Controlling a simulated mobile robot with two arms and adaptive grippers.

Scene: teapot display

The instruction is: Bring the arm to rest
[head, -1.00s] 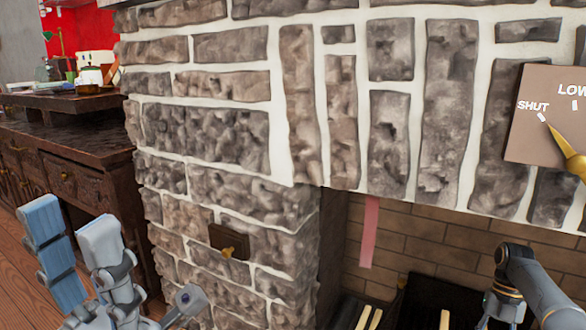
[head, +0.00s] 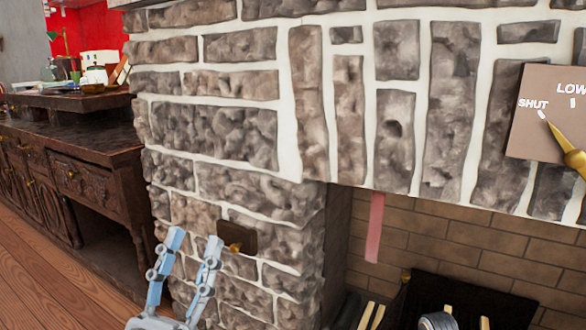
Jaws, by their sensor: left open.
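My left gripper (head: 194,242) is low in the head view, left of centre. Its two blue-grey fingers point up and stand apart, with nothing between them. The fingers show in front of the stone chimney wall (head: 235,125), just left of a small dark plate with a brass knob (head: 237,244). I cannot tell if the right finger touches the wall. My right gripper's fingers are not in view. A round grey part (head: 438,321), perhaps of my right arm, shows at the bottom edge.
A brown dial plate with a brass pointer (head: 566,146) is on the wall at right, marked SHUT and LOW. A pink strip (head: 375,228) hangs in the brick-lined hearth opening. A carved dark wood cabinet (head: 92,165) stands at left. Wooden floor (head: 45,275) is clear in front.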

